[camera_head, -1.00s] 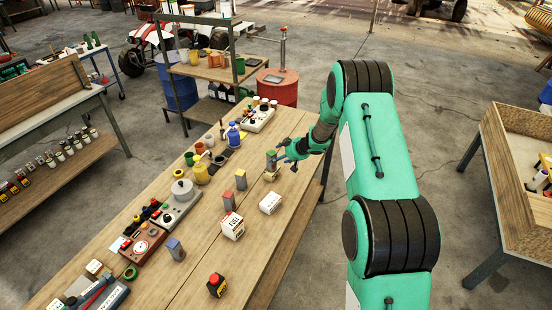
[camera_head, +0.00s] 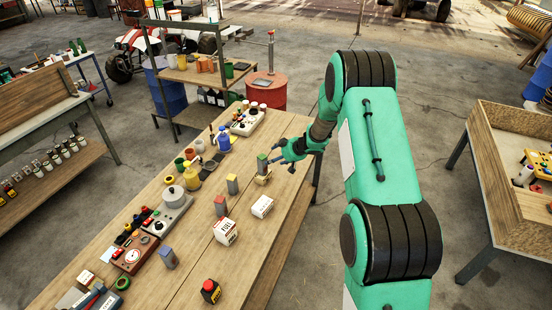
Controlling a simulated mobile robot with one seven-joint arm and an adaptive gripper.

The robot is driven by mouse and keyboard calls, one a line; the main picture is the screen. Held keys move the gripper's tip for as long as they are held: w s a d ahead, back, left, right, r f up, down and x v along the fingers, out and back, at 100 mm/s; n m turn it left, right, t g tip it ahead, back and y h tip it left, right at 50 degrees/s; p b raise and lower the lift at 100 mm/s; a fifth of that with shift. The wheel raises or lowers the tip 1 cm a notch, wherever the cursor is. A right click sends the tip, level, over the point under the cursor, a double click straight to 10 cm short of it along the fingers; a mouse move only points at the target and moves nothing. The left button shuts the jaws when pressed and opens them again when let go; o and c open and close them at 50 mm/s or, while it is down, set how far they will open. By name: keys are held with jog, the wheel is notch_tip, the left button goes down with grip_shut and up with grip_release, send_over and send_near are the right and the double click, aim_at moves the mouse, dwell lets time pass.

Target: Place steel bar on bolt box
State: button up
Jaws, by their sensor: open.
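Several grey upright bars with coloured ends stand on the long wooden workbench (camera_head: 190,275). The steel bar is probably among them; I cannot tell which. A green-topped bar (camera_head: 262,164) stands upright on or against a small tan block (camera_head: 263,178), perhaps a box. An orange-topped bar (camera_head: 232,184), a red-topped bar (camera_head: 220,206) and a blue-topped bar (camera_head: 169,258) stand nearer. White boxes are the small plain one (camera_head: 262,207) and a red-lettered one (camera_head: 225,232); which box holds bolts is unreadable. My gripper (camera_head: 277,154) is open and empty, just right of the green-topped bar.
A blue jug (camera_head: 223,143) and yellow pot (camera_head: 192,180) stand left of the gripper. A grey device with a pan (camera_head: 172,212) and a black-red bottle (camera_head: 210,291) are nearer. A red barrel (camera_head: 267,91) stands beyond the bench. A wooden bin (camera_head: 492,190) is at right.

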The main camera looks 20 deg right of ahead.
jog(key=s+r+m+t+h, duration=0.1)
jog(key=s+r+h, duration=0.25)
jog(key=r, duration=1.05)
jog(key=s+r+m+t+h, duration=0.15)
jog(key=s+r, duration=0.25)
jog(key=r, duration=1)
jog(key=s+a+r+m+g+h, duration=0.2)
jog(key=s+r, duration=0.9)
jog(key=s, duration=0.4)
jog(key=s+a+g+y, duration=0.1)
jog(key=s+a, duration=0.4)
jog(key=s, duration=0.6)
jog(key=s+a+g+y, duration=0.1)
jog(key=s+a, duration=0.3)
jog(key=s, duration=0.7)
jog(key=s+a+g+y, duration=0.1)
jog(key=s+a, duration=0.4)
jog(key=s, duration=0.6)
jog(key=shift+s+a+f, duration=0.35)
jog(key=shift+s+f, duration=0.05)
jog(key=shift+f, duration=0.05)
notch_tip(320, 180, down, 13)
jog(key=b, duration=1.3)
